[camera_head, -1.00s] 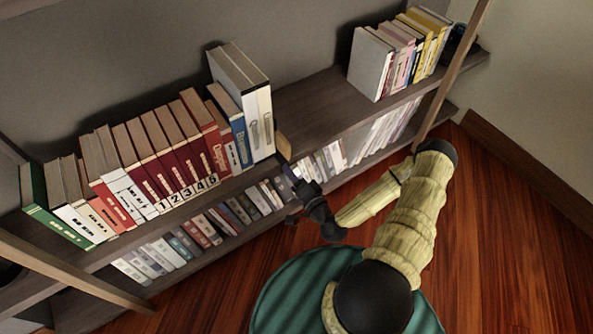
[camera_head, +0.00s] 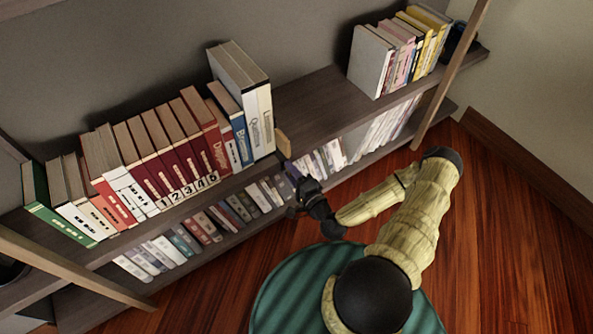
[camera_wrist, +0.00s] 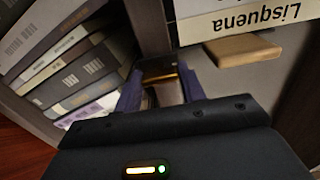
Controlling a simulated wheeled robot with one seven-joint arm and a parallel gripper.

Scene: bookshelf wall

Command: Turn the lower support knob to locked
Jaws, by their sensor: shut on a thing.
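My gripper (camera_head: 301,187) is at the front edge of the bookshelf, below the tall white books. In the wrist view my gripper (camera_wrist: 160,90) has its two bluish fingers on either side of a small brownish knob-like piece (camera_wrist: 160,72) and is shut on it. This piece sits at the shelf's front edge; its lower part is hidden between the fingers. I cannot read any locked mark on it. In the head view the gripper hides the knob.
A small wooden block (camera_head: 283,145) stands beside the white books (camera_head: 262,120) on the upper shelf (camera_head: 318,108); the block also shows in the wrist view (camera_wrist: 235,48). Lower-shelf books (camera_wrist: 85,72) are close to the gripper's left. A slanted wooden post (camera_head: 450,75) stands at right.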

